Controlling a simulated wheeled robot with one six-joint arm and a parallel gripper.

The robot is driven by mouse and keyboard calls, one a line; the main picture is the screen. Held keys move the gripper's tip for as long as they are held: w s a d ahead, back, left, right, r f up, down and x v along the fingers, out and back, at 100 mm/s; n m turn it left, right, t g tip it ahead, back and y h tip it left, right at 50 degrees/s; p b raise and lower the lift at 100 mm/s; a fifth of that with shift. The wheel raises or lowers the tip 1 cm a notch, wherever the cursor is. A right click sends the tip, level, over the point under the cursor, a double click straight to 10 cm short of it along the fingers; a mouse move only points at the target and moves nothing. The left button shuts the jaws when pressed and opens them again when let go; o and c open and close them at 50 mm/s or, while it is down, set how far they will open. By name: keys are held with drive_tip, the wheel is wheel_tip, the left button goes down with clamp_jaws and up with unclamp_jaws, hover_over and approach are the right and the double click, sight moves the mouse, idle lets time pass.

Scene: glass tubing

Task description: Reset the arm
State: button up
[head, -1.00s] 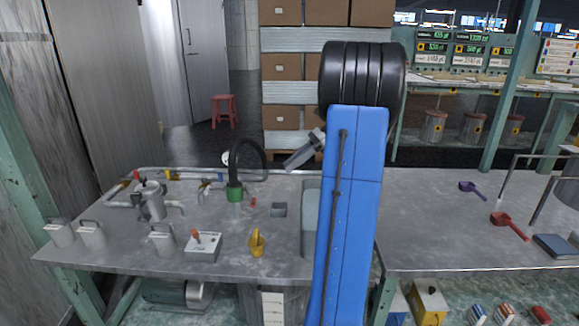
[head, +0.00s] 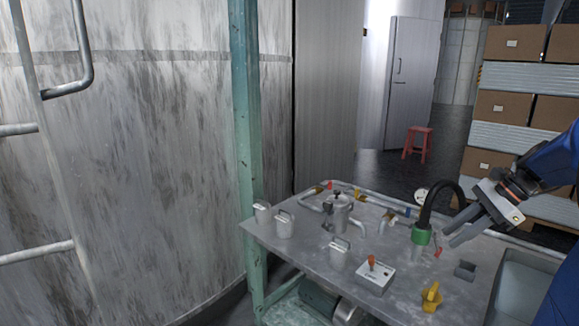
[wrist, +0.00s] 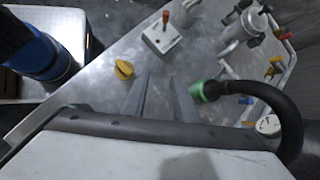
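My blue arm (head: 560,160) comes in from the right edge of the head view. Its grey gripper (head: 448,236) hangs above the steel table, just right of the black hose with the green collar (head: 421,234). The two fingers are apart with nothing between them. In the wrist view the gripper (wrist: 167,75) also shows two separated fingers over bare table. There the green collar (wrist: 203,90) lies just right of the fingers, and a yellow knob (wrist: 124,69) lies to their left.
The table (head: 320,250) carries a metal pot (head: 339,214), white lidded containers (head: 284,225), a switch box (head: 375,274), the yellow knob (head: 431,297) and pipes along its back. A green post (head: 244,120) and a large tank (head: 150,150) stand left. A red stool (head: 417,143) is behind.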

drive_tip(key=s+a+f+n+h, duration=0.1)
drive_tip(key=s+a+n+h, duration=0.1)
drive_tip(key=s+a+n, duration=0.35)
drive_tip(key=s+a+f+n+h, duration=0.1)
drive_tip(key=s+a+n+h, duration=0.15)
drive_tip(key=a, duration=0.55)
drive_tip(key=s+a+f+n+t+h, duration=0.1)
drive_tip(key=s+a+f+n, duration=0.1)
drive_tip(key=s+n, duration=0.3)
drive_tip(key=s+a+f+n+h, duration=0.1)
drive_tip(key=s+a+f+n, duration=0.1)
drive_tip(key=s+a+n, duration=0.2)
drive_tip(key=shift+s+f+n+t, duration=0.4)
drive_tip(key=shift+s+n, duration=0.8)
drive_tip(key=shift+s, duration=0.2)
